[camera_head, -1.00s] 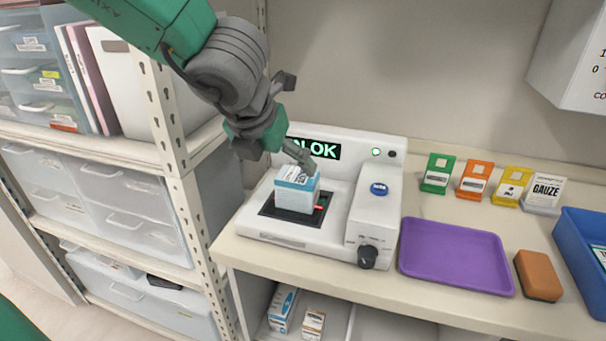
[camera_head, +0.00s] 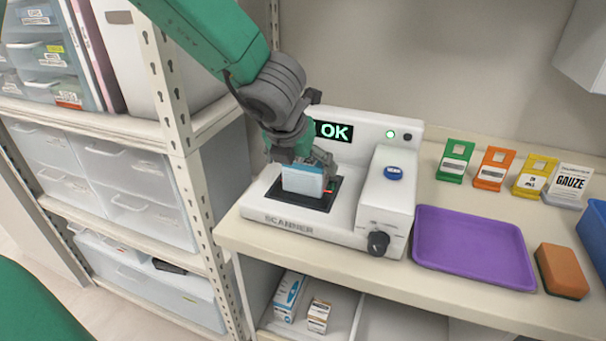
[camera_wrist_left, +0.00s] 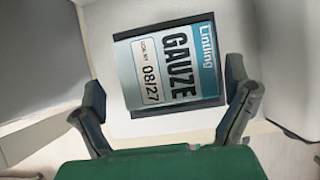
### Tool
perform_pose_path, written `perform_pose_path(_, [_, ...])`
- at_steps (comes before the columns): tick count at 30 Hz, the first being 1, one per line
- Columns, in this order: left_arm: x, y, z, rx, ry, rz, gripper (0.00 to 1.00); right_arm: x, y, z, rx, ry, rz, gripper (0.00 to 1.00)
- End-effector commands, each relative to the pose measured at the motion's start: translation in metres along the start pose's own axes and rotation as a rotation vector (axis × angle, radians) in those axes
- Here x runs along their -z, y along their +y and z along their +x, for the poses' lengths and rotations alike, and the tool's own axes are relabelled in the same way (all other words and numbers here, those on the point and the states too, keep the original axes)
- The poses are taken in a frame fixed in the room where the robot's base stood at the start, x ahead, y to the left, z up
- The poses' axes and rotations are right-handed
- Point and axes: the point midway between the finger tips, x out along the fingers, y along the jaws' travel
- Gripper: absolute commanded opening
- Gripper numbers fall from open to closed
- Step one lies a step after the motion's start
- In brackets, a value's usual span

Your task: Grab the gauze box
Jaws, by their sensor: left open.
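The gauze box (camera_head: 303,180) is white and blue and sits on the dark plate of the white scanner (camera_head: 290,228). Its label, reading GAUZE and 08/27, faces the camera in the left wrist view (camera_wrist_left: 168,68). My left gripper (camera_head: 302,160) is directly above the box and hides its top in the head view. In the left wrist view the two fingers (camera_wrist_left: 168,100) stand wide apart, one on each side of the box, with gaps to it. The left gripper is open. The scanner display reads OK. My right gripper is not in view.
A purple tray (camera_head: 473,248) lies right of the scanner, with an orange-brown block (camera_head: 562,271) beside it. A blue bin (camera_head: 594,232) is at the right edge. Shelving (camera_head: 190,200) stands close on the left.

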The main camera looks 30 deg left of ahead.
Motion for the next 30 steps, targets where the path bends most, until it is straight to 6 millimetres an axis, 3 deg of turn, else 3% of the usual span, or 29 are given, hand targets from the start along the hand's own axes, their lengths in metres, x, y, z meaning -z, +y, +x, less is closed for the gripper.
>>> perform_pose_path(4, [0.001, -0.002, 0.021, -0.004, 0.000, 0.003, 0.95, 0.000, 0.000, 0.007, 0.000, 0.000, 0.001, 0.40])
perform_pose_path(13, [0.000, 0.001, 0.025, 0.001, -0.001, 0.001, 0.95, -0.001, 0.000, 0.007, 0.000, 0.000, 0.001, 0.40])
perform_pose_path(17, [0.000, 0.002, 0.025, 0.002, 0.000, 0.000, 0.49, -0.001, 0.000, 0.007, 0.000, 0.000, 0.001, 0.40])
perform_pose_path(18, [0.000, 0.002, 0.026, 0.002, 0.000, 0.000, 0.44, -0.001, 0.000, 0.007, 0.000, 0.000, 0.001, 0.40])
perform_pose_path(30, [0.001, 0.001, 0.026, -0.001, 0.005, 0.000, 0.39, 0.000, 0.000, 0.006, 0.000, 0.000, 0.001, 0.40])
